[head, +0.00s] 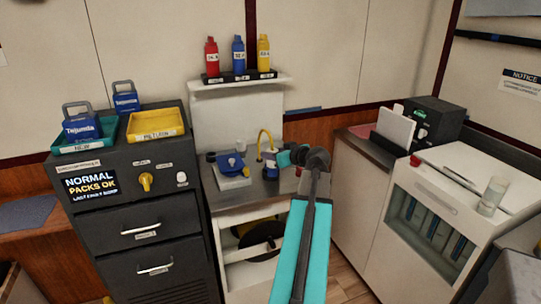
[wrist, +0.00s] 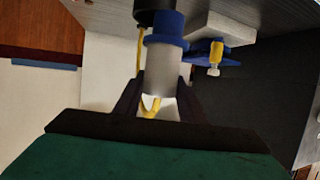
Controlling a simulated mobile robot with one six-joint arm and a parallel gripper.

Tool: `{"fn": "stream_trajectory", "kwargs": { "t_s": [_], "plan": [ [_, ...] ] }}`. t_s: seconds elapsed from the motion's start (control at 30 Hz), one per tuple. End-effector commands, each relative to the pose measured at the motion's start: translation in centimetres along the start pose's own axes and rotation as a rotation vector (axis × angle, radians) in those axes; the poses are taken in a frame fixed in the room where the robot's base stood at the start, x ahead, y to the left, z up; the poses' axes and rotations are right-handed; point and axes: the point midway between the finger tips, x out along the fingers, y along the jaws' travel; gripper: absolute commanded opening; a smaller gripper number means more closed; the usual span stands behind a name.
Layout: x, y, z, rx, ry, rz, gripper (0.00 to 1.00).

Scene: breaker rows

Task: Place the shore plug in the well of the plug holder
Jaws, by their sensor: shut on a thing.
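My gripper (wrist: 160,108) is shut on the shore plug, a pale grey body with a blue collar (wrist: 166,30) and a yellow cable at its rear. In the head view my gripper (head: 284,158) is over the counter, beside the looped yellow cable (head: 265,136). A black round cup, seemingly the plug holder (wrist: 156,13), is at the blue end of the plug in the wrist view. In the head view a dark cup (head: 270,173) shows below the cable. The collar hides the cup's mouth, so I cannot tell whether the plug is inside or only lined up.
A white block with a blue fitting (head: 232,163) stands left on the counter (head: 258,187). A shelf (head: 238,83) holds red, blue and yellow bottles above. A dark cabinet (head: 145,215) is at left, and a white rack unit (head: 440,205) at right.

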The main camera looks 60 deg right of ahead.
Motion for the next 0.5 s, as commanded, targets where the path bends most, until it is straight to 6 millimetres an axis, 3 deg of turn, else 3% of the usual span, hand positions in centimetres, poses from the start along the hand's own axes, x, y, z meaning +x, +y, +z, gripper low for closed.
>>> {"fn": "stream_trajectory", "kwargs": {
  "t_s": [0.3, 0.5],
  "plan": [
    [3.3, 1.8, -1.1, 0.001, 0.001, -0.001, 0.01],
    [4.4, 2.4, -1.3, 0.001, 0.002, 0.000, 0.01]
  ]
}}
